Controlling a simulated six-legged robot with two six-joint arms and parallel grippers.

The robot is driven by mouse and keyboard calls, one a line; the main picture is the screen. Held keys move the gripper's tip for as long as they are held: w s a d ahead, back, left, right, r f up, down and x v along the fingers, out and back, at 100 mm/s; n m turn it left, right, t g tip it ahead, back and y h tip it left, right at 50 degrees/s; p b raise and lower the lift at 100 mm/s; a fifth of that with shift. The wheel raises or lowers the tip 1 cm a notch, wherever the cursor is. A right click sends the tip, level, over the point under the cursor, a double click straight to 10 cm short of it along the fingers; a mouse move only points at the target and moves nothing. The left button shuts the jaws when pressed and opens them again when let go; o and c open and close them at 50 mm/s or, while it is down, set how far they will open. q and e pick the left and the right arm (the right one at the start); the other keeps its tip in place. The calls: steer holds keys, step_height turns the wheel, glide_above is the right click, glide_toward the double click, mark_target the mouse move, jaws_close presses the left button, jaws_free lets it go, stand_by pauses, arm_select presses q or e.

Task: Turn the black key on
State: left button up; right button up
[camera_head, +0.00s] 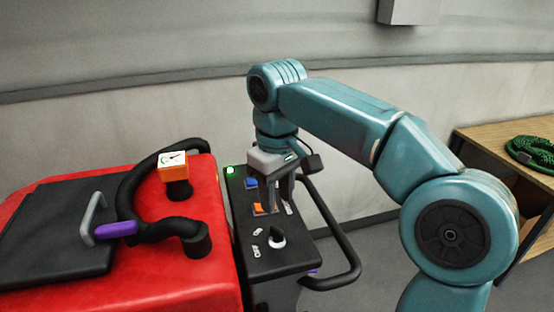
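A black control panel (285,262) stands beside the red machine. My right gripper (281,207) points down over its upper middle, with two grey fingers apart. Whether the fingertips touch the panel, or anything is between them, I cannot tell. A round knob (278,240), black and white, sits on the panel nearer to me than the fingers. I cannot tell whether it is the black key; the gripper hides part of the panel. A blue switch (251,183) and an orange switch (258,209) lie left of the fingers. My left gripper is out of view.
A green light (230,170) glows at the panel's far left corner. A black handle bar (345,255) curves along the panel's right side. A wooden table (490,140) with a green coil (535,150) stands right.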

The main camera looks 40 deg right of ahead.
step_height(320, 180, up, 8)
steer(key=p, duration=0.1)
steer(key=shift+f+p, duration=0.2)
steer(key=shift+p, duration=0.15)
stand_by(0.3)
